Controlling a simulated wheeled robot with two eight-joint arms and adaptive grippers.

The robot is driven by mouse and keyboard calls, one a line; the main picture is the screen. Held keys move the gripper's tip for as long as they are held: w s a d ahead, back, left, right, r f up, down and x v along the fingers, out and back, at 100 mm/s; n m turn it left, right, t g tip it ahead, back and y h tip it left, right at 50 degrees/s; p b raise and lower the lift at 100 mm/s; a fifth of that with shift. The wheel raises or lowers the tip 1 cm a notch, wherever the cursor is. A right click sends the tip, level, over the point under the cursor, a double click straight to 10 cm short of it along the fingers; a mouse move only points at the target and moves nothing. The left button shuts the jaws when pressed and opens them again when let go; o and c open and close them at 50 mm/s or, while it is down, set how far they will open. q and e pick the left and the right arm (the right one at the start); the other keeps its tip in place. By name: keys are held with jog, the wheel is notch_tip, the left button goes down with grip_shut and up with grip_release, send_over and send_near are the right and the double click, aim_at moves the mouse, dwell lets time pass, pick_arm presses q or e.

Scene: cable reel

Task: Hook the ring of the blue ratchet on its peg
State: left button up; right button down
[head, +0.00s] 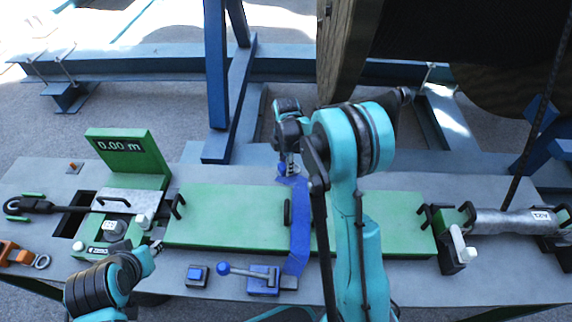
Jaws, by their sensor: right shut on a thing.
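The blue ratchet (262,279) sits on the grey table's front part, its lever pointing left. Its blue strap (300,230) runs from it across the green plate to the far edge. My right gripper (288,168) points down at the strap's far end, just beyond the plate's back edge. It is shut on that end, where the ring of the blue ratchet would be; the ring is too small and covered to make out. I cannot make out its peg. My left gripper (156,248) is near the plate's front left corner, apart from the ratchet; its fingers are unclear.
The green plate (225,215) has black handles standing up. A green display (128,150) reads 0.00 m. An orange ratchet (14,254) lies far left; a grey cylinder (510,221) lies right. A blue post (215,70) and the large reel (345,50) stand behind.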

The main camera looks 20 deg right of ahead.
jog(key=shift+f+b, duration=1.75)
jog(key=shift+f, duration=0.35)
dwell(1.5)
jog(key=c, duration=1)
grip_release()
notch_tip(320, 180, up, 12)
